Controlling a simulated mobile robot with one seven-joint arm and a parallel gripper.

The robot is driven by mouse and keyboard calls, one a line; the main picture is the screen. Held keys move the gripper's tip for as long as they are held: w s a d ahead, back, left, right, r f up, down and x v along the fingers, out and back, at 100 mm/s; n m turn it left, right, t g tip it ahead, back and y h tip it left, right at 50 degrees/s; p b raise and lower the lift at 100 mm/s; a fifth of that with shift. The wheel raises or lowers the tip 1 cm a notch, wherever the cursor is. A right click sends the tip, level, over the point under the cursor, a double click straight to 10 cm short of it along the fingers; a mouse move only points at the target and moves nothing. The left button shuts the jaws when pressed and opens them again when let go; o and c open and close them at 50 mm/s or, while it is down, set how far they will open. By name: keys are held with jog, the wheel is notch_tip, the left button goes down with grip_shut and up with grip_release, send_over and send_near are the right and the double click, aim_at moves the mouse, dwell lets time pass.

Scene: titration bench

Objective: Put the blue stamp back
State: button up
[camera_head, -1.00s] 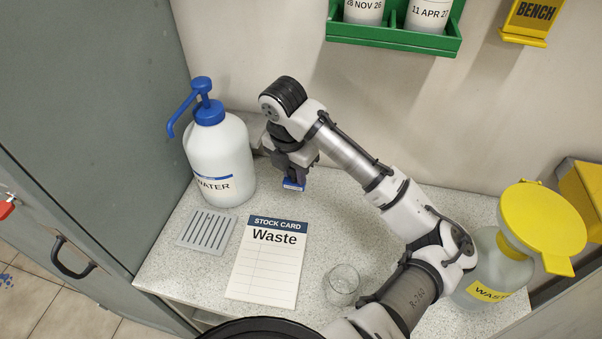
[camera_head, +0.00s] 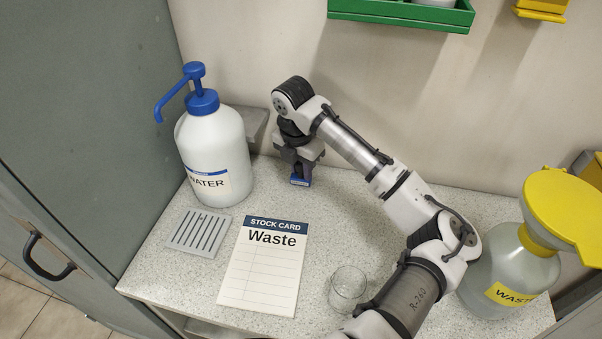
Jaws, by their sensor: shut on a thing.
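My gripper (camera_head: 299,172) points down near the back of the bench, to the right of the water bottle. It is shut on the blue stamp (camera_head: 300,181), of which only the blue lower end shows below the fingers. I cannot tell whether the stamp touches the bench top. A grey block or bracket (camera_head: 256,124) shows at the wall behind the bottle, partly hidden by it. The stock card (camera_head: 258,275), headed "Waste", lies on the bench in front of the gripper.
The white water bottle (camera_head: 215,155) with a blue pump stands at left, by a grey slotted tray (camera_head: 199,232). A clear glass beaker (camera_head: 347,285) stands right of the card. A waste bottle (camera_head: 508,270) with yellow funnel stands at right. A green shelf (camera_head: 400,12) hangs above.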

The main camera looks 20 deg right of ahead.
aim_at(297, 169)
jog(key=shift+f, duration=0.1)
jog(key=o, duration=0.4)
jog(key=shift+f, duration=0.15)
jog(key=shift+c, duration=0.2)
jog(key=o, duration=0.5)
jog(key=shift+c, duration=0.2)
notch_tip(297, 169, up, 12)
jog(key=a, duration=0.1)
jog(key=shift+s+r+b, duration=0.2)
jog(key=shift+s+b, duration=0.1)
jog(key=shift+s, duration=0.05)
jog(key=shift+a, duration=0.1)
